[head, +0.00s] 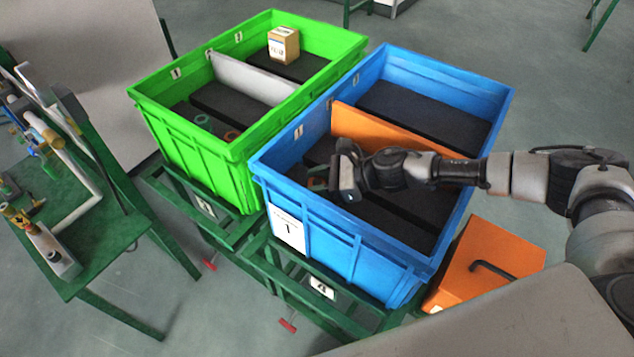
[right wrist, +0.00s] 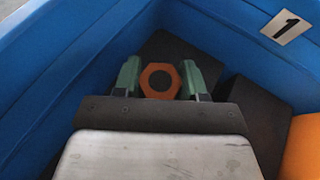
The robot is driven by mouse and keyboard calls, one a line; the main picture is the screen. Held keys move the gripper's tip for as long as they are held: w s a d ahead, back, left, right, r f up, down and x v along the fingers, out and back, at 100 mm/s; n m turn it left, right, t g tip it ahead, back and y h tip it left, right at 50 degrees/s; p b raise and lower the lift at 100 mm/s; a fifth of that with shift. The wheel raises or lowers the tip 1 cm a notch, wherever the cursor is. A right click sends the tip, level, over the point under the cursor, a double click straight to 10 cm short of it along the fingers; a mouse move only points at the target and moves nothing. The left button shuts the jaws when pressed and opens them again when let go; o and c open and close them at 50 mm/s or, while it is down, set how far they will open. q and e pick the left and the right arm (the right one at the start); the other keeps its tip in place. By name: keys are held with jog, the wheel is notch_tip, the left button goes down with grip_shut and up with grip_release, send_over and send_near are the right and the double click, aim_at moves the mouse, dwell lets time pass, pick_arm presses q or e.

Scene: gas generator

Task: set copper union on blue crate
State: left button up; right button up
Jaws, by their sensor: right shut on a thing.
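The copper union (right wrist: 160,80) is an orange-brown hexagonal ring with a dark hole. In the right wrist view it sits between the two green fingertips of my right gripper (right wrist: 158,80), which is shut on it. In the head view my right gripper (head: 320,180) reaches down into the near-left part of the blue crate (head: 345,240), and the union is mostly hidden there. Dark blocks line the crate's bottom, close below the gripper. I cannot tell whether the union touches them. My left gripper is not in view.
An orange divider (head: 385,133) splits the blue crate. A green crate (head: 190,150) stands to its left, holding a small box (head: 284,45) and ring-shaped parts (head: 232,134). An orange box (head: 487,262) is at the right. A green table (head: 70,220) is at the left.

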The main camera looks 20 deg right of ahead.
jog(key=shift+f, duration=0.2)
jog(key=o, duration=1.1)
jog(key=shift+c, duration=0.2)
jog(key=shift+r, duration=0.25)
jog(key=b+v, duration=0.2)
jog(key=v, duration=0.9)
jog(key=shift+s+d+f, duration=0.1)
jog(key=shift+s+d+r, duration=0.1)
jog(key=shift+d+r, duration=0.2)
jog(key=shift+d, duration=0.05)
